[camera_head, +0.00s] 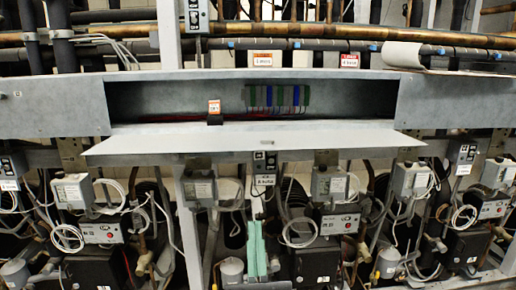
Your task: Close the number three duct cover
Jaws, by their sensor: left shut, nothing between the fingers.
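A long grey metal duct (52,103) runs across the rack. Its middle section is open and shows a dark inside. A wide, light grey cover flap (200,143) hangs out from the lower edge of this opening, tilted toward me, with a small dark mark near its middle. I cannot read a number three on it. My right gripper is not in view.
Coloured terminal blocks (278,97) and an orange-labelled part (214,108) sit inside the opening. Grey control boxes (329,183), looped cables and black compressors (318,266) crowd the area below.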

